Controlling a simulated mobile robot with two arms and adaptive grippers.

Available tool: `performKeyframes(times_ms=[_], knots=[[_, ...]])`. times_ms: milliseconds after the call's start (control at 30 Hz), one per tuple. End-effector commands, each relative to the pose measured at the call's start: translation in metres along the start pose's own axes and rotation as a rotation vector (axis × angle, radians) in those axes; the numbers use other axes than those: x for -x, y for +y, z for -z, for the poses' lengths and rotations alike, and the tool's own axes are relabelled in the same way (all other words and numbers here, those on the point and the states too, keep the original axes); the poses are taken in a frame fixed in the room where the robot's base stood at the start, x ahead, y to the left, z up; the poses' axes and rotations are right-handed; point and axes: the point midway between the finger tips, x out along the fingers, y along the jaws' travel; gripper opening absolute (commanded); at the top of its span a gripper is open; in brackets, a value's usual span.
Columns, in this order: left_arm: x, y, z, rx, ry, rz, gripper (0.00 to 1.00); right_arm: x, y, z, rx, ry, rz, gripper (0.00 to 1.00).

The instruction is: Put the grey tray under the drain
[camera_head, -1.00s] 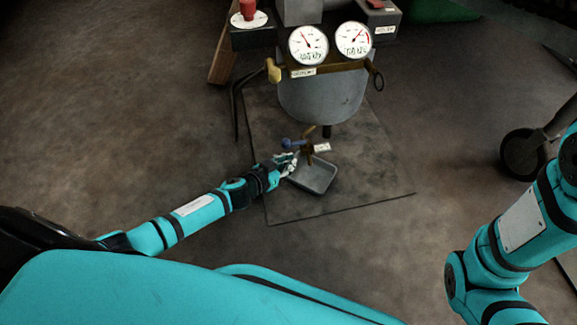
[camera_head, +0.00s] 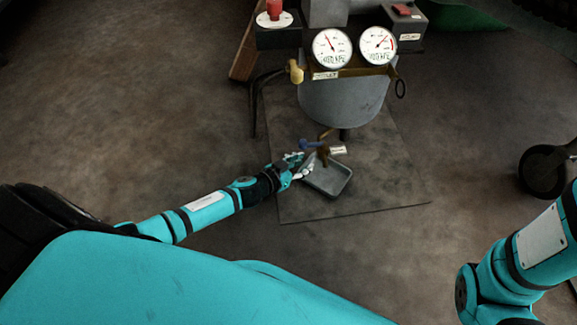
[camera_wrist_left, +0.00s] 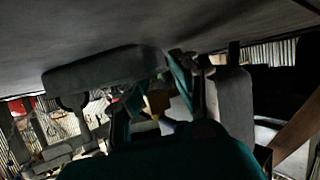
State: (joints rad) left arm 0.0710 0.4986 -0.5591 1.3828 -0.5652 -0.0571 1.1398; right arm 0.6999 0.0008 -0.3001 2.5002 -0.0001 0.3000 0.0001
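The grey tray (camera_head: 340,190) is a shallow rectangular pan low over the floor mat, in front of the tank. The drain (camera_head: 323,155) is a brass-coloured valve with a blue handle and white tag. In the head view it overlaps the tray's far edge; the height between them cannot be judged. My left gripper (camera_head: 302,168) is at the tray's left edge, close beside the valve. In the left wrist view its fingers (camera_wrist_left: 155,98) stand apart, with yellow and blue valve parts visible between them. Whether they touch the tray is unclear. My right gripper is out of view.
The grey tank (camera_head: 343,100) stands behind the tray, with two gauges (camera_head: 355,46) above. A dark mat (camera_head: 385,180) lies beneath. A dark wheel (camera_head: 543,172) stands at the right. The floor at left is clear.

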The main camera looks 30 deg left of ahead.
Motion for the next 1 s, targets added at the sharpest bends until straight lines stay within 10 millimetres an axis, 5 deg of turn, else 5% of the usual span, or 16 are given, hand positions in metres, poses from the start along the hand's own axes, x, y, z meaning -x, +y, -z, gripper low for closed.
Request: performKeyframes(times_ms=[300,500,1000], knots=[[0.072,0.001,0.005,0.003,-0.003,0.000,0.29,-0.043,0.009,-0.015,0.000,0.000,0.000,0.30],[0.100,0.001,0.003,0.001,-0.002,0.001,0.29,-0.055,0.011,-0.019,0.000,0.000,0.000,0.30],[0.107,0.000,0.001,-0.001,0.000,0.001,0.29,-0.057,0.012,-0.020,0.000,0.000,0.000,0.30]])
